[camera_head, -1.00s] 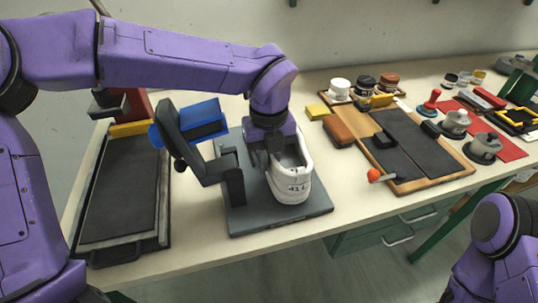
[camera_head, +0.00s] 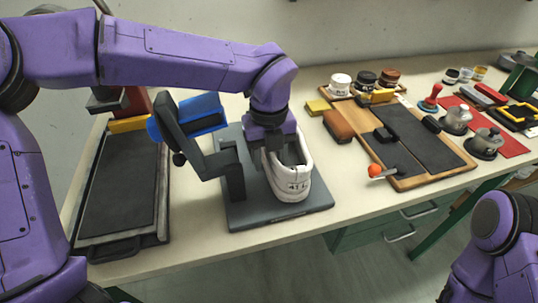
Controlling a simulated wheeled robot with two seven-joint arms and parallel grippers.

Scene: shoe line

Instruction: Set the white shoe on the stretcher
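The white shoe (camera_head: 290,187) stands upright on the grey base plate of the stretcher (camera_head: 240,216), with its marked end toward me. The stretcher also has a dark angled arm and upright (camera_head: 234,170) with a blue pad (camera_head: 203,115), left of the shoe. My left gripper (camera_head: 271,150) points down at the shoe's opening, over its far left side. Its fingertips are partly hidden, so I cannot tell whether they grip the shoe. My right arm shows at the lower right edge; its gripper is out of view.
A black tray with a metal frame (camera_head: 80,243) lies left of the stretcher. To the right, a wooden board (camera_head: 455,172) holds dark mats, with an orange-knobbed tool (camera_head: 376,170) at its near edge. Jars, a brown block and a red mat with metal pots lie beyond.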

